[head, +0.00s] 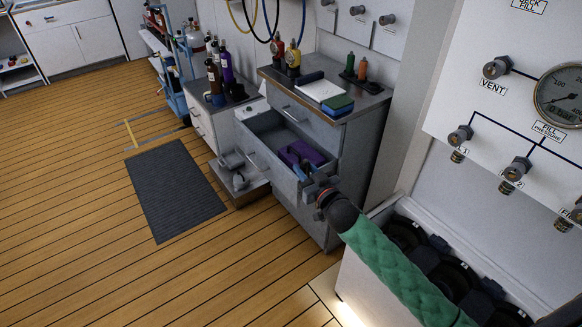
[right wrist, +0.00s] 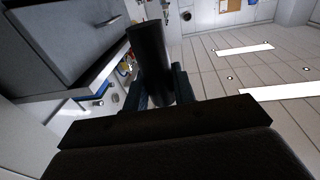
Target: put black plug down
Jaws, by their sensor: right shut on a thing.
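The black plug (right wrist: 150,62) is a dark cylinder that stands up between the fingers of my right gripper (right wrist: 160,95) in the right wrist view. In the head view my right gripper (head: 308,174) is at the front right corner of the open drawer (head: 262,152), near its front edge. It is shut on the plug. I cannot make out the plug clearly in the head view. My left gripper is in neither view.
A purple item (head: 304,153) lies in the open drawer. The cabinet top holds a white pad (head: 320,90), a green-and-blue block (head: 338,104) and several bottles. A dark mat (head: 175,188) lies on the wooden floor.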

